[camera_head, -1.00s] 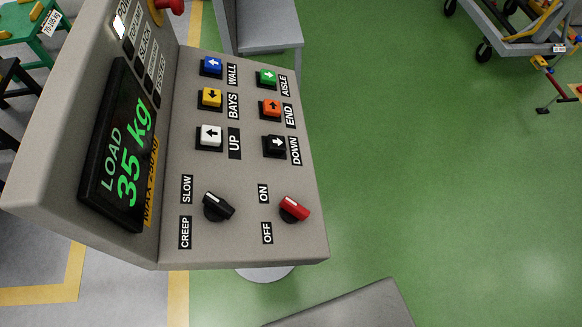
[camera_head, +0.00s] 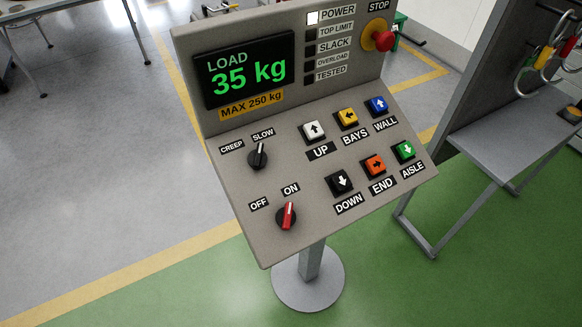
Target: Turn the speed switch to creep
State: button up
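The speed switch (camera_head: 258,156) is a black rotary knob with a pale pointer line, on the sloped face of a grey control console (camera_head: 235,205). The CREEP label (camera_head: 231,146) is at its upper left and the SLOW label (camera_head: 263,134) is above it. The pointer line points up toward SLOW. Below it, a red switch (camera_head: 287,215) sits under the OFF and ON labels, its pointer toward ON. My gripper is not in view.
A screen (camera_head: 245,75) reads LOAD 35 kg, and the POWER lamp is lit. Several push buttons fill the right of the panel, with a red stop button (camera_head: 383,40) above. A grey bench (camera_head: 520,140) stands at right. Floor at left is clear.

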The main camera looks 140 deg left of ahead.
aim_at(257, 159)
jog(key=z, duration=3.15)
jog(key=k, duration=2.45)
jog(key=z, duration=1.6)
jog(key=i, duration=0.5)
jog(key=u, duration=0.1)
